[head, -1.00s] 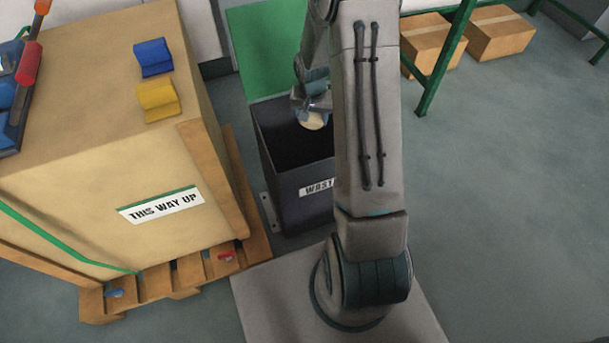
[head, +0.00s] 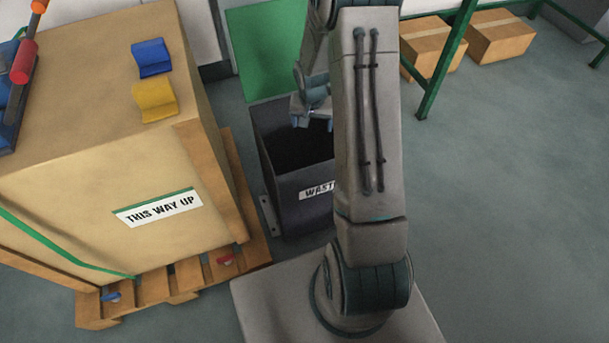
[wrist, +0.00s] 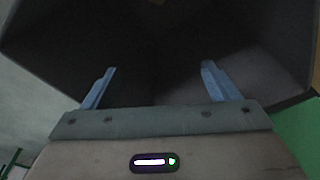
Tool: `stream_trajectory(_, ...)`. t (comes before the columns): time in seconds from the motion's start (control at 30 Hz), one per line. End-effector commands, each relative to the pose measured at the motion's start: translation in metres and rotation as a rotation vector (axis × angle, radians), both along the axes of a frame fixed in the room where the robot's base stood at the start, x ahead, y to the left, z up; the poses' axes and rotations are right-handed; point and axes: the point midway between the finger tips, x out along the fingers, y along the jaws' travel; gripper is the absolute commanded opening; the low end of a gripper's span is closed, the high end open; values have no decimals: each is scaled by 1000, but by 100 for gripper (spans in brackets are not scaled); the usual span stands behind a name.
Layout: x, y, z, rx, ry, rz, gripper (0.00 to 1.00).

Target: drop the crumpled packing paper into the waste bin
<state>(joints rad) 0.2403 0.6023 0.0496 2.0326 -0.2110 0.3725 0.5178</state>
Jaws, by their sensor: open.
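The waste bin (head: 300,212) is a dark, open-topped box labelled "WASTE", standing between the big carton and my arm, with its green lid (head: 262,55) raised behind it. My gripper (head: 313,123) is over the bin's mouth, pointing down. In the wrist view, the fingers of my gripper (wrist: 159,70) are spread apart with nothing between them, and the dark inside of the bin (wrist: 60,45) fills the space beyond. The crumpled packing paper is not clearly visible now. A small pale patch at the top edge of the wrist view is too little to identify. My arm hides the bin's right side.
A large carton (head: 75,200) marked "THIS WAY UP" stands on a wooden pallet (head: 190,272) to the left. Blue (head: 152,58) and yellow (head: 154,102) pieces lie on it. Cardboard boxes (head: 500,38) and a green frame (head: 447,60) are at the back right. The right floor is clear.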

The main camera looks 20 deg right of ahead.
Motion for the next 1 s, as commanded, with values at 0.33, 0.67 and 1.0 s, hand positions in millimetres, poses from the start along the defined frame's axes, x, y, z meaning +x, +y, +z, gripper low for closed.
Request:
stream_trajectory(0.33, -8, 6, 77, -1, -5, 0, 82)
stream_trajectory(0.67, -16, 9, 125, -1, -2, 0, 82)
stream_trajectory(1.0, -17, 10, 130, 0, 0, 1, 82)
